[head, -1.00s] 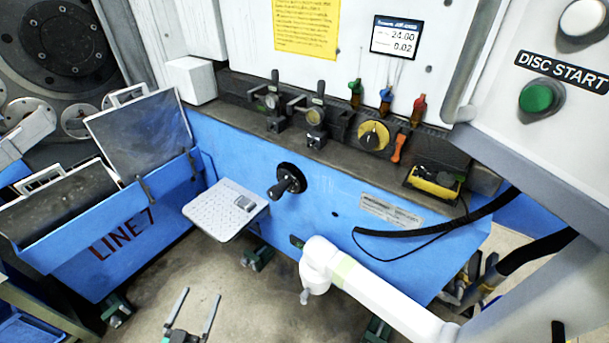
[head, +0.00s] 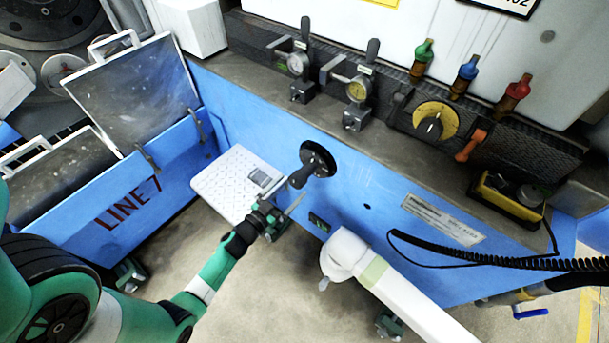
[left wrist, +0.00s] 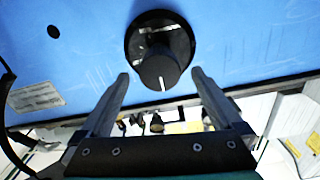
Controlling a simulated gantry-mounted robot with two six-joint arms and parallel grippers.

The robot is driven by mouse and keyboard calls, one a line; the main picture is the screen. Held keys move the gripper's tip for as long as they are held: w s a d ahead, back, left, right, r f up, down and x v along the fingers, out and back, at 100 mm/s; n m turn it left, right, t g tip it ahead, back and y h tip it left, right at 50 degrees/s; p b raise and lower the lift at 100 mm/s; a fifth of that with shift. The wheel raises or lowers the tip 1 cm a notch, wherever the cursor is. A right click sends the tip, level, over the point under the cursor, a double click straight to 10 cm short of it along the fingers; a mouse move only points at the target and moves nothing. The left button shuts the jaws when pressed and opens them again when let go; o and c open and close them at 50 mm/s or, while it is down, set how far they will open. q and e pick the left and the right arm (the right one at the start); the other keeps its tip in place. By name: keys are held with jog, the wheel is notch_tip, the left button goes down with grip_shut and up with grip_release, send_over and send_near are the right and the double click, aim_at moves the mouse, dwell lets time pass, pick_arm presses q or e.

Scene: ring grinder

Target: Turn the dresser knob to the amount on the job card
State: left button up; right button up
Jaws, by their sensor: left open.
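A black knob (head: 312,160) with a protruding grip stands on the blue front panel. It also shows in the left wrist view (left wrist: 160,68), where a white line on its face points down. My left gripper (head: 284,196) is open, just below and left of the knob in the head view. In the left wrist view its fingertips (left wrist: 160,74) flank the knob, with gaps on both sides and no clear contact. The job card (head: 505,4) is mostly cut off at the top edge, showing only the end of a number. My right gripper is not in view.
A white arm-like part (head: 400,295) stands close right of my left gripper. A perforated plate (head: 225,185) juts out at left. A yellow dial (head: 436,115), two gauges and colored nozzles line the ledge. A coiled black cable (head: 480,262) hangs at right.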

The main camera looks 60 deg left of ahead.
aim_at(303, 174)
pick_arm(q)
jog(key=b+x, duration=0.2)
jog(key=x, duration=0.4)
jog(key=shift+w+a+f, duration=0.1)
jog(key=shift+w, duration=0.2)
jog(key=shift+w+a, duration=0.2)
jog(key=shift+w, duration=0.1)
jog(key=c, duration=1.4)
